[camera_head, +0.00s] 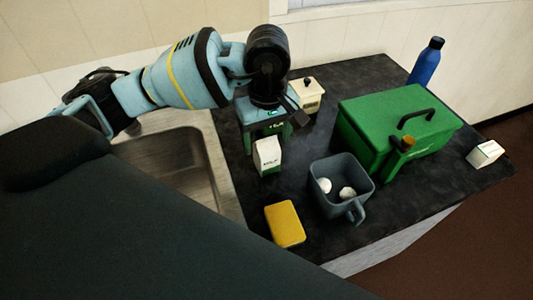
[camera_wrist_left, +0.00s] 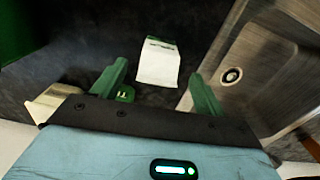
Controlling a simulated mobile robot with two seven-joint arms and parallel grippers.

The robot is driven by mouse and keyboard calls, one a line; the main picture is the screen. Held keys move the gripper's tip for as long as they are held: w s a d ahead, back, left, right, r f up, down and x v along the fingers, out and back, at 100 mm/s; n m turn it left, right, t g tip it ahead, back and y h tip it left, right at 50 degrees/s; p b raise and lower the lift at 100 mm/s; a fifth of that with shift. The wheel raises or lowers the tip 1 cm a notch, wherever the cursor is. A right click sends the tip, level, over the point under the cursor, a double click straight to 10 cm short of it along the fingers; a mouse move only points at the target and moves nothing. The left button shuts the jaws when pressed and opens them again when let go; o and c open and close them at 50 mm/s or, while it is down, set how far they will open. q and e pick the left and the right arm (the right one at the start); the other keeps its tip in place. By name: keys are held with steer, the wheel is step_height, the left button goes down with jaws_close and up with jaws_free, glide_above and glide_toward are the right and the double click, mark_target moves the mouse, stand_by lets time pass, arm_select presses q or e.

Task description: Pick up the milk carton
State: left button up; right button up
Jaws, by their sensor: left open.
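In the left wrist view the carton (camera_wrist_left: 158,65) shows between the two green fingers, beyond the gripper's body. My left gripper (camera_head: 274,133) is open and points down, just behind the carton in the head view. I cannot tell whether a finger touches it. The fingers look empty. My right gripper is not in view.
A sink (camera_head: 175,165) lies left of the carton. A grey mug-like container (camera_head: 338,190) with two white items, a yellow block (camera_head: 285,224) and a green box (camera_head: 400,125) stand to the right. A cream canister (camera_head: 311,95) is behind. A blue bottle (camera_head: 427,62) and white box (camera_head: 485,153) are farther right.

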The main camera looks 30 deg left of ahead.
mark_target(267, 150)
arm_select(q)
steer(key=shift+w+a+f, duration=0.1)
steer(key=shift+f, duration=0.5)
steer(key=f, duration=0.4)
steer(key=shift+w+a+f+p, duration=0.1)
steer(key=shift+w+a+p, duration=0.1)
steer(key=shift+p, duration=0.1)
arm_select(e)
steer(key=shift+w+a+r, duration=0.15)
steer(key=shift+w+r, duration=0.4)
arm_select(q)
steer(key=c, duration=1)
steer(key=shift+c, duration=0.2)
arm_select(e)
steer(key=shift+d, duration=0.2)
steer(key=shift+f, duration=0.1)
